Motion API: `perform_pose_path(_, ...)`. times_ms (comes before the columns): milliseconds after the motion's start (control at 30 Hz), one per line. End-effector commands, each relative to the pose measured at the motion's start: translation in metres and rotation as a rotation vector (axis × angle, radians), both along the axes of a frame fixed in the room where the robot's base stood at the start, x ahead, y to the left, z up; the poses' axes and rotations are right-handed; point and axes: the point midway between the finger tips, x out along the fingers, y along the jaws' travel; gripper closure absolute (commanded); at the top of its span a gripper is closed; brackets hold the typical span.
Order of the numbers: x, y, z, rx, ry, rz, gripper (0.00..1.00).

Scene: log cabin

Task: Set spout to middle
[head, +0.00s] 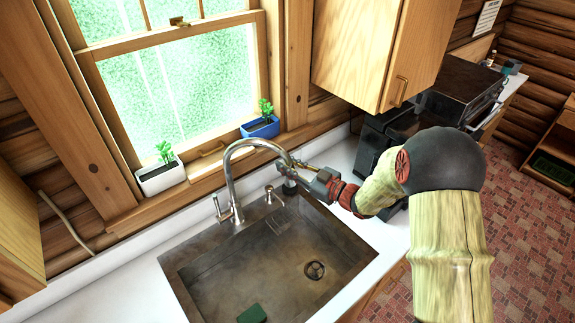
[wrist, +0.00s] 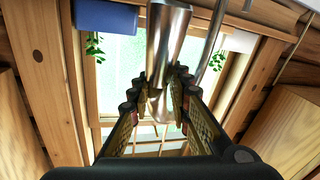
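The metal spout (head: 232,165) rises at the back rim of the sink (head: 190,275) and arches to the right. Its outlet end (head: 291,183) hangs near the sink's back right corner. My gripper (head: 296,164) reaches in from the right at that end. In the wrist view the spout (wrist: 168,40) runs down between the two fingers of my gripper (wrist: 160,82). The fingers are apart, one on each side of the spout, with what look like narrow gaps. Contact cannot be made out. The faucet's lever handle (head: 222,210) stands left of the spout base.
A soap dispenser (head: 269,193) stands right of the faucet. A green sponge (head: 252,314) lies in the sink's front. A blue planter (head: 261,128) and a white planter (head: 161,178) sit on the windowsill. A wooden cabinet (head: 365,50) hangs above the counter at right.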

Motion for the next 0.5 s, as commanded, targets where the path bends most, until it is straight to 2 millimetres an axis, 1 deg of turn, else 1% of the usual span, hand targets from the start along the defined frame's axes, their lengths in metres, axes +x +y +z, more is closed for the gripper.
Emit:
perform_pose_path(33, 0.0, -0.0001, 0.0, 0.0, 0.0, 0.0, 0.86)
perform_pose_path(267, 0.0001, -0.0002, 0.0, 0.0, 0.0, 0.0, 0.99)
perform_pose_path(500, 0.0, -0.0002, -0.0001, -0.001, -0.001, 0.0, 1.0)
